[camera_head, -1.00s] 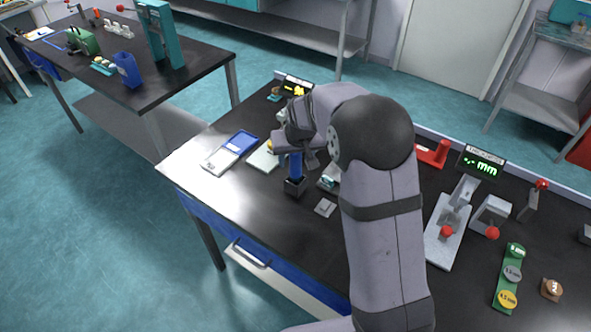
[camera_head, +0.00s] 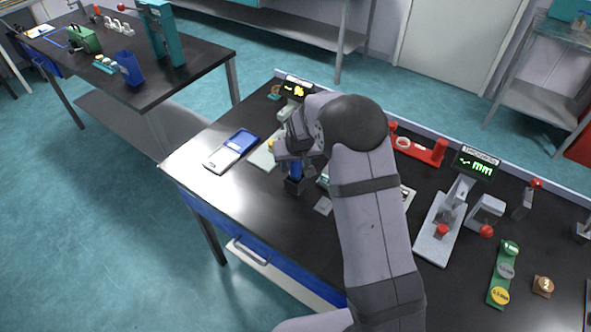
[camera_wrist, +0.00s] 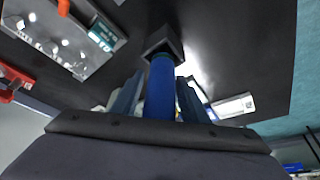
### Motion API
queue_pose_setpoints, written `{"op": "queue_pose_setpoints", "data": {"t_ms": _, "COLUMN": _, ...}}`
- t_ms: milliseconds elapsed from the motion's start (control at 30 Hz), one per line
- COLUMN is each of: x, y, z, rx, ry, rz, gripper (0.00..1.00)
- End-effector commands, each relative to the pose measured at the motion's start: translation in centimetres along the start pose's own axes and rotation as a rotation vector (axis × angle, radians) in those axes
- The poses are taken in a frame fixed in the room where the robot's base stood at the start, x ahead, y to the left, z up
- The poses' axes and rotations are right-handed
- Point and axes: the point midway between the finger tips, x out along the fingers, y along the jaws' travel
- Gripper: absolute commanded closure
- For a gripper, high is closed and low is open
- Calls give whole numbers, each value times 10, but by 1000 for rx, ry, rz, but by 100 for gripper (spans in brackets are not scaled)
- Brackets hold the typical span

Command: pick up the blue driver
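The blue driver (camera_wrist: 161,88) stands upright in a small black square holder (camera_wrist: 163,42) on the dark bench. In the head view, the driver (camera_head: 296,168) shows as a short blue length between my gripper (camera_head: 295,160) and the holder (camera_head: 294,186). In the wrist view, the two fingers of my gripper (camera_wrist: 162,84) flank the driver, one on each side. They look open, with narrow gaps beside the driver. The upper part of the driver is hidden by my gripper in the head view.
A blue and white device (camera_head: 232,150) lies left of the holder. A small grey plate (camera_head: 323,206) lies close on its right. A red fixture (camera_head: 420,150) and a grey gauge stand (camera_head: 440,225) are further right. The bench front left of the holder is clear.

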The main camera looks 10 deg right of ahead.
Motion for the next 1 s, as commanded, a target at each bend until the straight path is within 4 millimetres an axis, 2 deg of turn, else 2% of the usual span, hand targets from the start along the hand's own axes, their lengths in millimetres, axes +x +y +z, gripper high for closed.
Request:
{"op": "queue_pose_setpoints", "data": {"t_ms": 33, "x": 0, "y": 0, "z": 0, "rx": 0, "ry": 0, "rz": 0, "gripper": 72}}
{"op": "queue_pose_setpoints", "data": {"t_ms": 133, "x": 0, "y": 0, "z": 0, "rx": 0, "ry": -1, "rz": 0, "gripper": 96}}
{"op": "queue_pose_setpoints", "data": {"t_ms": 167, "x": 0, "y": 0, "z": 0, "rx": 0, "ry": -1, "rz": 0, "gripper": 100}}
{"op": "queue_pose_setpoints", "data": {"t_ms": 567, "x": -7, "y": 0, "z": -5, "rx": 0, "ry": 6, "rz": 0, "gripper": 100}}
{"op": "queue_pose_setpoints", "data": {"t_ms": 767, "x": -28, "y": 0, "z": -14, "rx": 1, "ry": 10, "rz": -1, "gripper": 100}}
{"op": "queue_pose_setpoints", "data": {"t_ms": 1000, "x": -64, "y": 0, "z": -29, "rx": 0, "ry": 10, "rz": -1, "gripper": 100}}
